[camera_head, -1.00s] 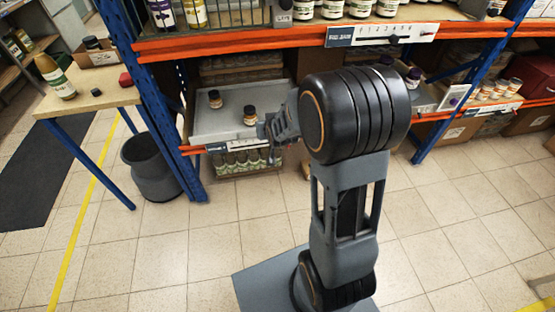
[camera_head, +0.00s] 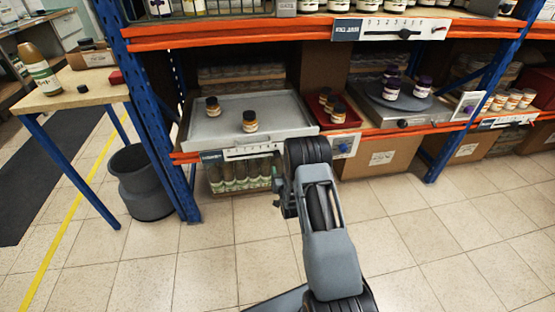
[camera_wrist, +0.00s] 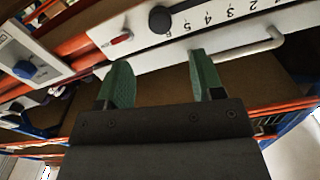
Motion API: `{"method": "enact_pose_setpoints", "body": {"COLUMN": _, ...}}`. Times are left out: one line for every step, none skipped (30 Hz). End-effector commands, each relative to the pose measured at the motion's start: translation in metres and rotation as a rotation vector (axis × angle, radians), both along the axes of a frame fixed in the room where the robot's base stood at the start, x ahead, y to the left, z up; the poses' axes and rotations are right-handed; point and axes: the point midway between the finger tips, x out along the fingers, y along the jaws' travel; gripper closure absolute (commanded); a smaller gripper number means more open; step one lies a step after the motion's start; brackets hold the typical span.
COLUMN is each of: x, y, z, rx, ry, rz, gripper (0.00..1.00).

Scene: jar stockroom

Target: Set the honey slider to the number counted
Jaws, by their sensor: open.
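In the head view, a white slider strip (camera_head: 250,151) runs along the orange shelf edge under a grey tray (camera_head: 290,120). Its label is too small to read and my arm hides its right end. Two amber jars with dark lids (camera_head: 212,107) (camera_head: 250,121) stand on the tray. In the wrist view, the strip (camera_wrist: 235,27) appears upside down, with 2 to 5 readable. Its round black knob (camera_wrist: 160,20) sits just past the 5, at the picture's left. My gripper (camera_wrist: 155,75) is open and empty; its green fingers point toward the strip, apparently short of the knob.
A white box with a blue knob (camera_head: 345,145) adjoins the strip. A red bin of jars (camera_head: 325,106) and a scale with purple-lidded jars (camera_head: 405,104) stand to the right. Another slider strip (camera_head: 388,29) is on the shelf above. A grey bin (camera_head: 140,180) stands left; the floor in front is clear.

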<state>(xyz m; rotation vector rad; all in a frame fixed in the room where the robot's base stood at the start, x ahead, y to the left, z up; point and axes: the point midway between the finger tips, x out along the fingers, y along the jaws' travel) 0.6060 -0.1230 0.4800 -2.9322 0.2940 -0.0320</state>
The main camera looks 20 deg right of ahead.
Motion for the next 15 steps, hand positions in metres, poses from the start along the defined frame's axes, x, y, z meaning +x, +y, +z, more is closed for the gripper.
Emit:
{"method": "enact_pose_setpoints", "body": {"x": 0.01, "y": -0.002, "z": -0.002, "rx": -0.001, "ry": -0.003, "rz": 0.0, "gripper": 0.39}}
{"method": "enact_pose_setpoints", "body": {"x": 0.016, "y": -0.003, "z": -0.002, "rx": -0.001, "ry": -0.004, "rz": 0.0, "gripper": 0.39}}
{"method": "enact_pose_setpoints", "body": {"x": 0.024, "y": -0.005, "z": -0.002, "rx": -0.001, "ry": -0.003, "rz": 0.0, "gripper": 0.39}}
{"method": "enact_pose_setpoints", "body": {"x": 0.03, "y": -0.006, "z": -0.002, "rx": -0.001, "ry": -0.003, "rz": 0.0, "gripper": 0.39}}
{"method": "enact_pose_setpoints", "body": {"x": 0.035, "y": -0.007, "z": -0.002, "rx": -0.001, "ry": -0.003, "rz": 0.0, "gripper": 0.39}}
{"method": "enact_pose_setpoints", "body": {"x": 0.043, "y": -0.009, "z": -0.002, "rx": 0.0, "ry": -0.002, "rz": 0.001, "gripper": 0.39}}
{"method": "enact_pose_setpoints", "body": {"x": 0.048, "y": -0.01, "z": -0.002, "rx": -0.001, "ry": -0.003, "rz": -0.001, "gripper": 0.39}}
{"method": "enact_pose_setpoints", "body": {"x": 0.053, "y": -0.011, "z": -0.003, "rx": 0.0, "ry": -0.001, "rz": 0.0, "gripper": 0.39}}
{"method": "enact_pose_setpoints", "body": {"x": 0.059, "y": -0.012, "z": -0.003, "rx": 0.0, "ry": -0.001, "rz": 0.0, "gripper": 0.39}}
{"method": "enact_pose_setpoints", "body": {"x": 0.064, "y": -0.013, "z": -0.003, "rx": 0.0, "ry": -0.001, "rz": 0.0, "gripper": 0.39}}
{"method": "enact_pose_setpoints", "body": {"x": 0.068, "y": -0.014, "z": -0.002, "rx": 0.0, "ry": -0.001, "rz": 0.0, "gripper": 0.39}}
{"method": "enact_pose_setpoints", "body": {"x": 0.073, "y": -0.015, "z": -0.002, "rx": 0.0, "ry": -0.001, "rz": 0.0, "gripper": 0.39}}
{"method": "enact_pose_setpoints", "body": {"x": 0.076, "y": -0.015, "z": -0.002, "rx": 0.0, "ry": 0.0, "rz": 0.0, "gripper": 0.39}}
{"method": "enact_pose_setpoints", "body": {"x": 0.08, "y": -0.016, "z": -0.002, "rx": 0.0, "ry": 0.0, "rz": 0.0, "gripper": 0.39}}
{"method": "enact_pose_setpoints", "body": {"x": 0.084, "y": -0.017, "z": -0.002, "rx": 0.0, "ry": 0.0, "rz": 0.0, "gripper": 0.39}}
